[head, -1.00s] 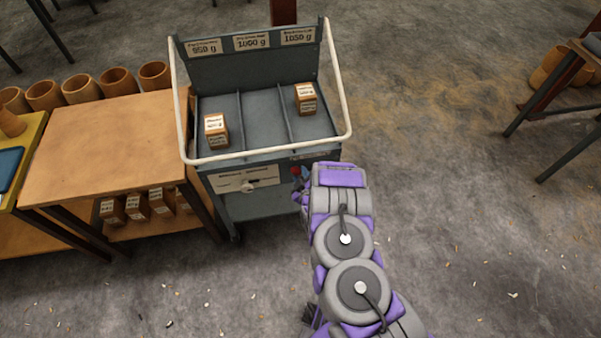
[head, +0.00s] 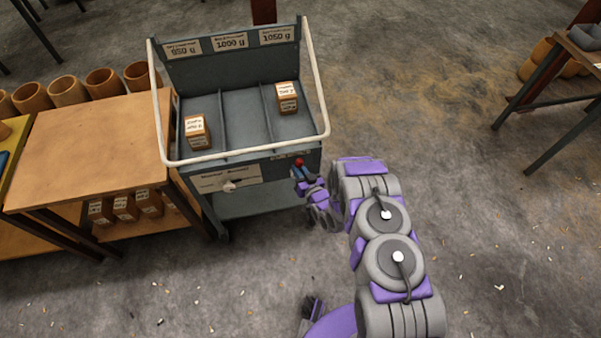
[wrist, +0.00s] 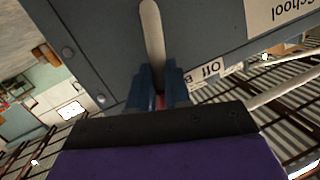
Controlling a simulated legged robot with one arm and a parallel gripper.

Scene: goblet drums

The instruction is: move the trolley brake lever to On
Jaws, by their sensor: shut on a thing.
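The grey trolley (head: 262,205) stands ahead of me, left of my arm. Its brake lever shows as a red knob (head: 299,162) at the front right, under the tray edge. In the head view my gripper (head: 299,174) is at the knob. In the wrist view my gripper's blue fingers (wrist: 160,95) are closed around a bit of red (wrist: 160,103), the lever's knob, mostly hidden between them. A pale elongated strip (wrist: 152,35) on the grey panel runs away from the fingers.
The trolley tray holds two labelled wooden blocks (head: 195,131) (head: 287,97) and has a white rail (head: 322,90). A wooden table (head: 90,150) with several pots (head: 68,91) beside it adjoins on the left. The floor (head: 480,240) on the right is mostly clear.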

